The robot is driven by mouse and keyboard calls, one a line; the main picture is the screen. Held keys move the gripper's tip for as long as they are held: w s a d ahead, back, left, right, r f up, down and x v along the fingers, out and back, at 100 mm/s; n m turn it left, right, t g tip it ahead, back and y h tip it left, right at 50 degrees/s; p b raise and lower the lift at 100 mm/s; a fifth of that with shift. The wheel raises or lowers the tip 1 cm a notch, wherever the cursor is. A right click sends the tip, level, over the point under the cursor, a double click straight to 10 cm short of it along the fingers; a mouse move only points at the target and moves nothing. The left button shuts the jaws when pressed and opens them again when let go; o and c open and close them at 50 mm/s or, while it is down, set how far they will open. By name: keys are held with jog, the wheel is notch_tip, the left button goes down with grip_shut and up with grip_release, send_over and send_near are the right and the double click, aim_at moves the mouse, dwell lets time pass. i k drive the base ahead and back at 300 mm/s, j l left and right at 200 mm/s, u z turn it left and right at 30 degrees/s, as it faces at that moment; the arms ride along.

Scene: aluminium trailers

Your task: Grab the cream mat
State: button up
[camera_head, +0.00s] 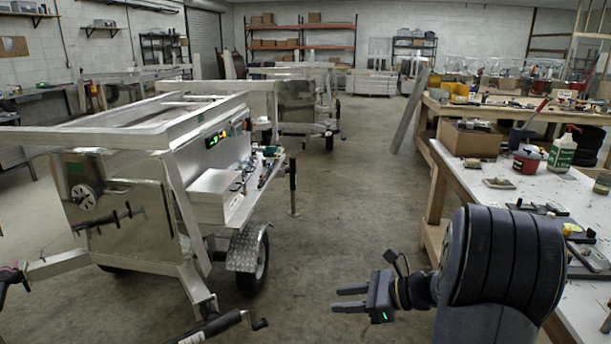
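My gripper (350,298) is in the lower middle, pointing left over the floor. Its two fingers are apart with nothing between them. A small flat cream-beige piece (498,184) lies on the white-topped bench at the right, and it looks like the cream mat. Something small seems to sit on it, too small to make out. My gripper is well to the left of and in front of it, not touching it. My dark arm covers part of the bench's near side.
The white bench (470,181) also holds a cardboard box (470,139), a red tub (526,161), a white-green bottle (562,152) and several dark tools. An aluminium trailer (120,205) stands at the left. The concrete floor (345,200) between is clear.

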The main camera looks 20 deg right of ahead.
aim_at(498, 182)
jog(key=i+l+z, duration=0.2)
jog(key=i+z, duration=0.2)
jog(key=i, duration=0.45)
jog(key=i+j+z, duration=0.1)
jog(key=i+z, duration=0.3)
jog(key=i, duration=0.4)
jog(key=i+z, duration=0.35)
jog(key=i+j+z, duration=0.1)
jog(key=i+z, duration=0.25)
jog(key=i, duration=0.2)
jog(key=i+j+z, duration=0.35)
jog(key=i+l+z, duration=0.15)
jog(key=i+z, duration=0.65)
